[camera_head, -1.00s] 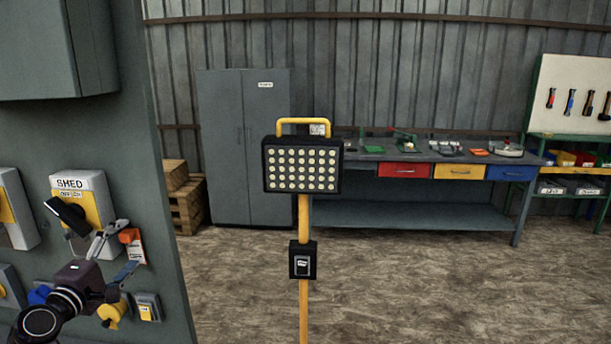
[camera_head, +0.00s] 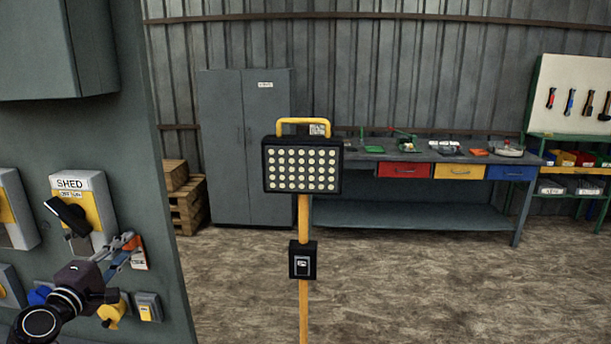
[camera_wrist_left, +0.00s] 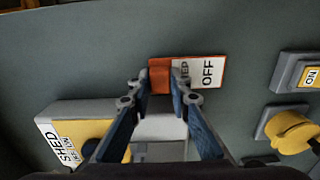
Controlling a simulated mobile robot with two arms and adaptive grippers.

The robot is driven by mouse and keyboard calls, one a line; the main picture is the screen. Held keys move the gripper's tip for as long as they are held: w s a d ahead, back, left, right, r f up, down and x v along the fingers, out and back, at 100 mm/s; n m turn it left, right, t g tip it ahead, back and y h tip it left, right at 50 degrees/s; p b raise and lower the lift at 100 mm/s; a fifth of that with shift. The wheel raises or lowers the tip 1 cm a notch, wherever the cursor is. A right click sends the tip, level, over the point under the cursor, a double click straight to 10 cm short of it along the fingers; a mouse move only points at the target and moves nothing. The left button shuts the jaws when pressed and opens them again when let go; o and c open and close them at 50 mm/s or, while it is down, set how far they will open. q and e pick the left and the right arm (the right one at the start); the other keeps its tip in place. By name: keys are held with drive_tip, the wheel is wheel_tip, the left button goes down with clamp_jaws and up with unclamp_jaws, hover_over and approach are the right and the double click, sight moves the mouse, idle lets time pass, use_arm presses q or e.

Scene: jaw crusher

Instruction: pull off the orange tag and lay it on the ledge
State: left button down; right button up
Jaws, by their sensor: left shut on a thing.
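The orange tag (camera_head: 138,254) hangs on the grey panel to the right of the SHED switch box (camera_head: 85,205). In the left wrist view the tag (camera_wrist_left: 208,72) shows an orange edge and a white face with the word OFF. My left gripper (camera_head: 130,244) is shut on the tag's orange end, and its fingertips (camera_wrist_left: 160,86) cover part of it. The tag is close to the panel; I cannot tell whether it still touches it. The ledge cannot be made out for certain. My right gripper is not in view.
A yellow rotary knob (camera_head: 111,311) and a small grey box with a yellow label (camera_head: 148,307) sit below the tag. A lamp on a yellow post (camera_head: 302,165) stands to the right. A workbench (camera_head: 420,155) is at the back, with open floor before it.

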use_arm(q)
drive_tip(key=s+p, duration=0.1)
drive_tip(key=s, duration=0.5)
drive_tip(key=shift+a, duration=0.25)
idle(0.7)
